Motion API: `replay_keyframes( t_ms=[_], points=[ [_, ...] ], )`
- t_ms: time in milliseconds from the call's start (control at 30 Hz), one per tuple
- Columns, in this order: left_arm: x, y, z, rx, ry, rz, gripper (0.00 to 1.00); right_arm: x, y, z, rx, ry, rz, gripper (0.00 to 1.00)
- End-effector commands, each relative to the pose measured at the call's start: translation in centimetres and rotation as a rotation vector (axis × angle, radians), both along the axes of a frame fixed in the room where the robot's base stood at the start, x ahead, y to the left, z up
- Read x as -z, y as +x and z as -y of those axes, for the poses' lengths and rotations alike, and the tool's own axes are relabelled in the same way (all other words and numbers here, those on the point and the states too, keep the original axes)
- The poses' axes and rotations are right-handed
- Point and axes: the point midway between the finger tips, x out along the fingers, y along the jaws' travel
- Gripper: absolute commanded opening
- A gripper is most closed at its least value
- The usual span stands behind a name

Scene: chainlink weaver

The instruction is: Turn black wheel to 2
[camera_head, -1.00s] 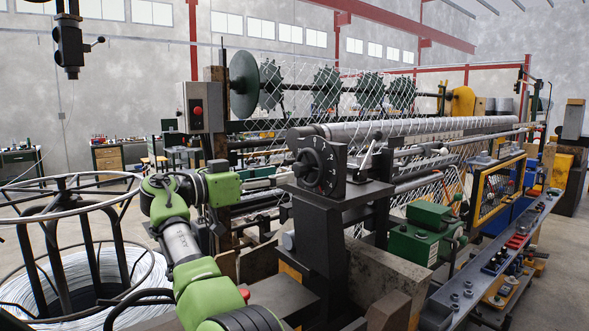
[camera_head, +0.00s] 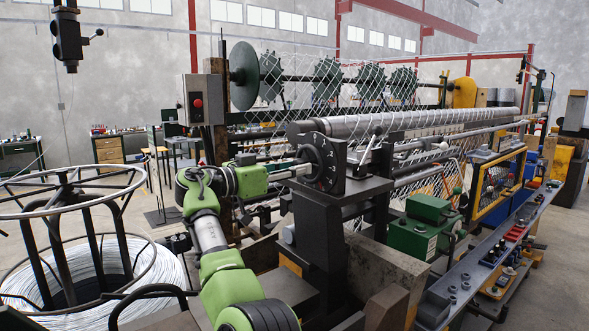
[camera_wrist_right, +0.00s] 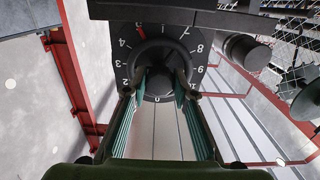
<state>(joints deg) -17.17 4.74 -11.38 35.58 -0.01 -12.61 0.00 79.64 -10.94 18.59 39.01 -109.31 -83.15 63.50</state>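The black wheel (camera_head: 327,160) is a numbered dial on the near face of a dark block, on a grey stand; it fills the top of the wrist view (camera_wrist_right: 199,55). There its 0 is at the bottom, 1 to 4 climb the left side, and a red mark shows near the top. My right gripper (camera_head: 306,168) reaches it from the left. In the wrist view my right gripper (camera_wrist_right: 160,88) is open, with one finger on each side of the wheel's round hub. Contact with the hub cannot be told. My left gripper is not in view.
A wire spool stand (camera_head: 75,190) is at the left. A control box with a red button (camera_head: 198,100) stands behind my arm. A lever (camera_head: 370,143) rises just right of the wheel. A green machine unit (camera_head: 424,223) is at the lower right.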

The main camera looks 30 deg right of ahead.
Motion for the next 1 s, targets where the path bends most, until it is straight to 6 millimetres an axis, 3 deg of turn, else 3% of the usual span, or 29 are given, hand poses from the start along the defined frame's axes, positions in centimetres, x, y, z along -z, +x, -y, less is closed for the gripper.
replay_keyframes(
  t_ms=[467,1000],
  points=[
    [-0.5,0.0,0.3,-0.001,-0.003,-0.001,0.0,0.0,0.0,0.0,0.0,-0.013,-0.147,0.04],
    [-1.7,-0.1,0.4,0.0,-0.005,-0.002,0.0,-0.2,-0.1,0.0,0.001,-0.052,-0.639,0.04]
  ],
)
